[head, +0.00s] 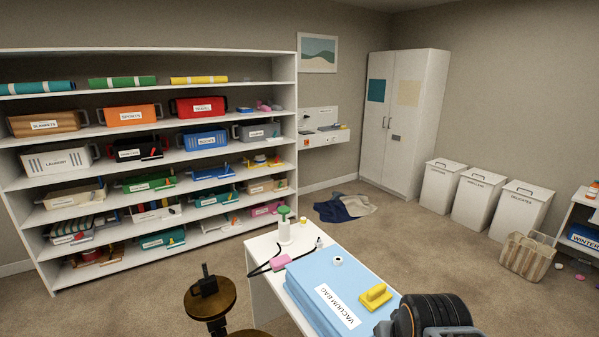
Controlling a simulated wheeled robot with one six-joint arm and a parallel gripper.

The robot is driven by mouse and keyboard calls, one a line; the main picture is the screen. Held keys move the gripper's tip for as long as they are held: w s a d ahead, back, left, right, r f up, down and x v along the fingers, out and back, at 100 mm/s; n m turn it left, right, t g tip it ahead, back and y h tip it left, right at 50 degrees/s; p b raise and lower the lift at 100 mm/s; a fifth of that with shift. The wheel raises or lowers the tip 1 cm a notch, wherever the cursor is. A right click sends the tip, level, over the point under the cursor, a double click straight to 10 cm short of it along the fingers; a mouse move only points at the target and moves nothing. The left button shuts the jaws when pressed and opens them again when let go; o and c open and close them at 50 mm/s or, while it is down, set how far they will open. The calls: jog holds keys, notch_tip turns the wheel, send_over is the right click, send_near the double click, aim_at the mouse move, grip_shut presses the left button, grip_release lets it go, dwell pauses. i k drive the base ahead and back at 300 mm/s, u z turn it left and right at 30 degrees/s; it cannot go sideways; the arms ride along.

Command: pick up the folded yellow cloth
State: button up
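I cannot make out a clearly folded yellow cloth. A yellow roll (199,80) lies on the top shelf at the left. A small yellow item (262,160) sits on a middle shelf, too small to identify. A yellow block-like object with a raised part (375,296) lies on the blue vacuum bag (322,278) on the white table. My dark arm part shows at the bottom right, beside the table. My gripper's fingers do not show.
The white shelf unit (148,51) holds several labelled bins. A brown stool (228,296) stands left of the table (259,258). Dark blue and beige clothes (343,207) lie on the floor. Three white bins (478,200) and a woven basket (525,257) stand right. Carpet between is mostly clear.

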aim_at(377, 295)
jog(key=u, duration=1.05)
jog(key=k, duration=0.95)
jog(key=z, duration=1.55)
jog(key=i, duration=0.5)
jog(key=u, duration=0.05)
